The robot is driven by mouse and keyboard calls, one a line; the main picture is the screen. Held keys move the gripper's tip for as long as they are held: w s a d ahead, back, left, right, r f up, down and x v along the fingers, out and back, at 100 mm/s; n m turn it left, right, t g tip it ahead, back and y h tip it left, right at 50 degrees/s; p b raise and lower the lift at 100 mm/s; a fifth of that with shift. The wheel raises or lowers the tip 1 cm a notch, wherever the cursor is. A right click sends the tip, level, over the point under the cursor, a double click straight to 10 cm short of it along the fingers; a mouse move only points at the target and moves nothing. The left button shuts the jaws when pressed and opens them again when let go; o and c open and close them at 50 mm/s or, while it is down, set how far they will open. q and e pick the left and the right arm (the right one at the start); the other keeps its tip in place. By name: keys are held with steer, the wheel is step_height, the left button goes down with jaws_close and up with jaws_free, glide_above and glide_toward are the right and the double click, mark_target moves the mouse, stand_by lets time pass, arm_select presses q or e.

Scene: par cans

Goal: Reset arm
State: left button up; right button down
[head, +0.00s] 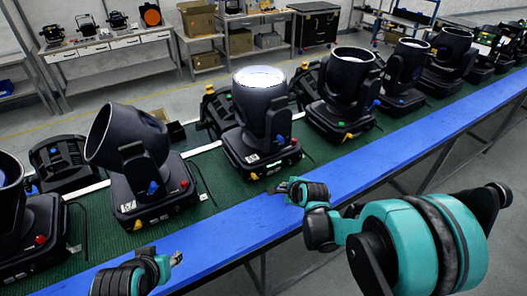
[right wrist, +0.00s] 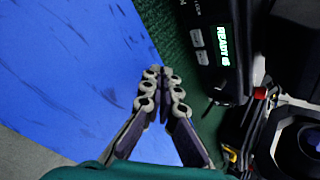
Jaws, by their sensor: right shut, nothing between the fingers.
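My right arm reaches in from the right in the head view. My right gripper (head: 284,187) is over the blue strip, in front of the par can with the lit lens (head: 258,112). In the right wrist view its fingers (right wrist: 160,78) are together and empty, beside a black fixture base (right wrist: 215,45) with a green "READY" display; I see no contact. My left gripper (head: 174,259) is low at the left, over the blue strip and in front of a tilted par can (head: 128,140). Its fingers are too small to tell whether they are open.
The blue strip (head: 370,162) runs along the front edge of the green bench top (head: 209,207), with clear room on it. More par cans (head: 349,76) stand in a row behind it. Tables with boxes (head: 198,18) are at the back.

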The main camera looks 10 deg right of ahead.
steer(key=s+r+n, duration=0.1)
steer(key=s+n, duration=0.2)
steer(key=s+r+n+b, duration=0.1)
steer(key=s+r+n, duration=0.1)
steer(key=s+n, duration=0.1)
steer(key=s+r+n+b, duration=0.1)
steer(key=s+n, duration=0.3)
steer(key=shift+s+a+r+g, duration=0.25)
steer(key=shift+a+r+g, duration=0.15)
arm_select(q)
step_height(320, 180, down, 4)
steer(key=shift+f+b, duration=0.2)
steer(key=shift+b, duration=1.05)
arm_select(e)
steer(key=s+n+g+h, duration=0.1)
steer(key=s+n, duration=1.1)
steer(key=s, duration=0.1)
steer(key=shift+s+d+f, duration=0.15)
steer(key=shift+d+f, duration=0.05)
steer(key=shift+f, duration=0.15)
